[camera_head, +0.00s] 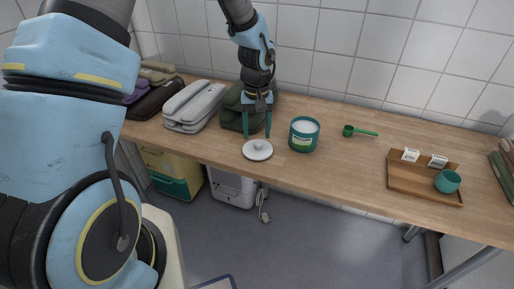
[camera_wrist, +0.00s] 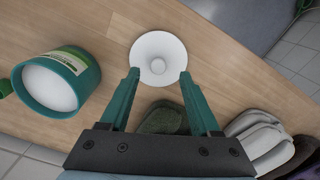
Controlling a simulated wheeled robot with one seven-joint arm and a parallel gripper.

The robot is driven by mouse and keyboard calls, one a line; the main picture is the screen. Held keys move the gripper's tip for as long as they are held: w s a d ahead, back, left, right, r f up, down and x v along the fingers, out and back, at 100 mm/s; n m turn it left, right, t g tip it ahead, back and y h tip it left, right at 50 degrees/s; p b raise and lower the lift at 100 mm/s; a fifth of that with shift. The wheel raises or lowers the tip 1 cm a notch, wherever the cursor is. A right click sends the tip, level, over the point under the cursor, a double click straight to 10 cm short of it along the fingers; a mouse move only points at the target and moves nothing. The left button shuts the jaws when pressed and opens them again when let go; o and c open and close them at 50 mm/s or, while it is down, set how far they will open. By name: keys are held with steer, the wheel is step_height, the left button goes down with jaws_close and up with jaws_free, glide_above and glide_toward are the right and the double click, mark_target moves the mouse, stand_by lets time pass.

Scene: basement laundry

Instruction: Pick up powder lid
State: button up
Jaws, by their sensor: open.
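The powder lid (camera_head: 257,151) is a white round disc with a small knob, lying flat near the front edge of the wooden counter. In the wrist view the lid (camera_wrist: 158,58) lies between and just beyond my fingertips, knob facing the camera. My gripper (camera_head: 257,136) points down above the lid, its two green fingers apart and nothing between them. It also shows open in the wrist view (camera_wrist: 158,76). The green powder tub (camera_head: 304,134) stands open to the right of the lid, with white powder inside; it also shows in the wrist view (camera_wrist: 60,84).
A green scoop (camera_head: 360,131) and a wooden tray (camera_head: 424,190) with a green cup (camera_head: 447,181) and small white cards lie further right.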

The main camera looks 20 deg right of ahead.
mark_target(258, 143)
steer(key=shift+d+f+p, duration=0.15)
steer(key=shift+f+p, duration=0.2)
steer(key=shift+f, duration=1.5)
steer(key=shift+c, duration=0.3)
jaws_close()
